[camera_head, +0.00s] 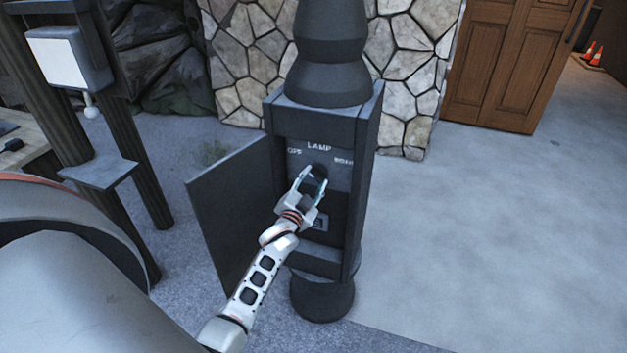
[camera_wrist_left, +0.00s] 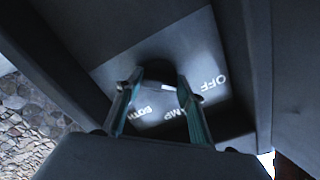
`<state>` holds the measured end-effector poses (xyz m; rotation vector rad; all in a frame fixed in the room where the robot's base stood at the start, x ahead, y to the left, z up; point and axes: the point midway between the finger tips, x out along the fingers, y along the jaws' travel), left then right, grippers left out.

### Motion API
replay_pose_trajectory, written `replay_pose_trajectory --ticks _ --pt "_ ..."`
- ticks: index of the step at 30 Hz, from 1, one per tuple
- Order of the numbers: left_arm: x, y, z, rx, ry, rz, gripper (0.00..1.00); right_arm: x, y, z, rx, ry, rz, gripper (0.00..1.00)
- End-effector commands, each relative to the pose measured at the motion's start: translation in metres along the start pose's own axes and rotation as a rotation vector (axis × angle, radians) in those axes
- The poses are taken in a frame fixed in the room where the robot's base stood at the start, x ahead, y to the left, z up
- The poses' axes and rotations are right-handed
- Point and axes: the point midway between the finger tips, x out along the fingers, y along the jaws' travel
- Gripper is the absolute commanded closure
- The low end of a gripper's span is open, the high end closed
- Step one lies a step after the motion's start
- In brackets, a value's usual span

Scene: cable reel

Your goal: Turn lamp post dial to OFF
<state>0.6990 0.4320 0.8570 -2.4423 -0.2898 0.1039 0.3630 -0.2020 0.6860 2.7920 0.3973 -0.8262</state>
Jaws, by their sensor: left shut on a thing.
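The lamp post (camera_head: 330,82) is dark grey, with an open box in its base. The box's inner panel (camera_head: 337,178) reads LAMP at the top, OFF to the left and a word that looks like BOTH to the right. The dark dial (camera_head: 318,170) is below LAMP and partly hidden by my left gripper (camera_head: 311,180), which is shut on it. In the left wrist view, the fingers (camera_wrist_left: 159,80) lie on either side of the dark round dial (camera_wrist_left: 160,70), with OFF to the right. The dial's pointing direction cannot be made out. My right gripper is not in view.
The box door (camera_head: 238,215) hangs open to the left of the post. A stone wall (camera_head: 245,70) and a wooden door (camera_head: 510,65) stand behind. A dark post with a white box (camera_head: 68,60) is at the left.

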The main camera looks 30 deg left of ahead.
Motion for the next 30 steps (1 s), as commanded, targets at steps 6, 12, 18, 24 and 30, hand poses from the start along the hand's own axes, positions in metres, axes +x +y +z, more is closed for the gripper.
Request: replay_pose_trajectory --ticks 6,12,18,24,30 --pt "0.0 0.0 0.0 -0.007 0.0 0.0 0.84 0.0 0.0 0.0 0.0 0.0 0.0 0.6" --pt "0.0 0.0 0.0 -0.005 0.0 0.0 0.46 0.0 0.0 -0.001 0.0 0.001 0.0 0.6" --pt "0.0 0.0 0.0 -0.003 0.0 0.0 0.46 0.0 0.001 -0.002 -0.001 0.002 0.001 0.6" --pt "-0.012 0.001 0.001 -0.002 0.0 0.001 0.46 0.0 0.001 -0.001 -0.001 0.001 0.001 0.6" --pt "-0.048 0.001 0.001 -0.002 -0.001 0.002 0.46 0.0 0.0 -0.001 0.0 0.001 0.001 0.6"
